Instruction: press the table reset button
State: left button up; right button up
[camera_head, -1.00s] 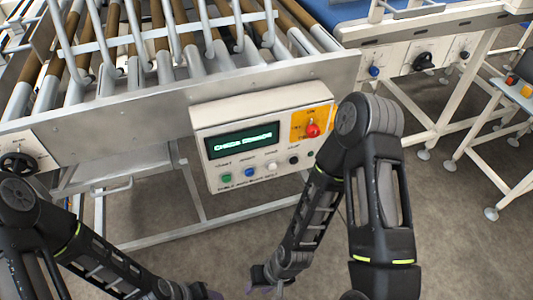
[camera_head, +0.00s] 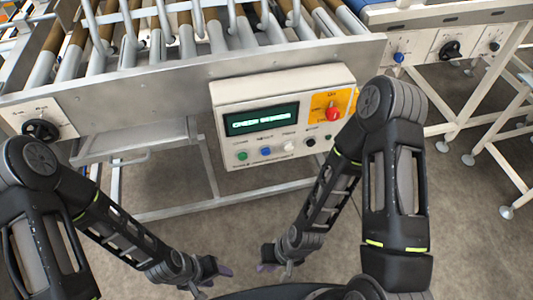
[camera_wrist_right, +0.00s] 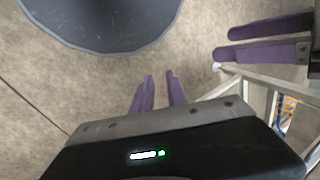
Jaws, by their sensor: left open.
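The control panel (camera_head: 233,97) is a pale box with a lit green display on the front of the roller table. Its blue button (camera_head: 265,151), under a label that seems to read reset, sits in the lower row between a green button (camera_head: 242,155) and a white one (camera_head: 289,147). My left gripper (camera_head: 226,270) is open and empty, low and in front of the panel. My right gripper (camera_head: 266,263) is near it, below the panel, apart from the buttons. In the right wrist view its purple fingers (camera_wrist_right: 161,92) stand apart with nothing between. The left gripper's fingers (camera_wrist_right: 262,39) show there too.
A red knob (camera_head: 333,114) on a yellow plate sits at the panel's upper right. The table's frame legs stand behind the panel. The floor (camera_head: 240,220) between my arms is clear.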

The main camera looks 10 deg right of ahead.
grip_shut()
dwell(1.3)
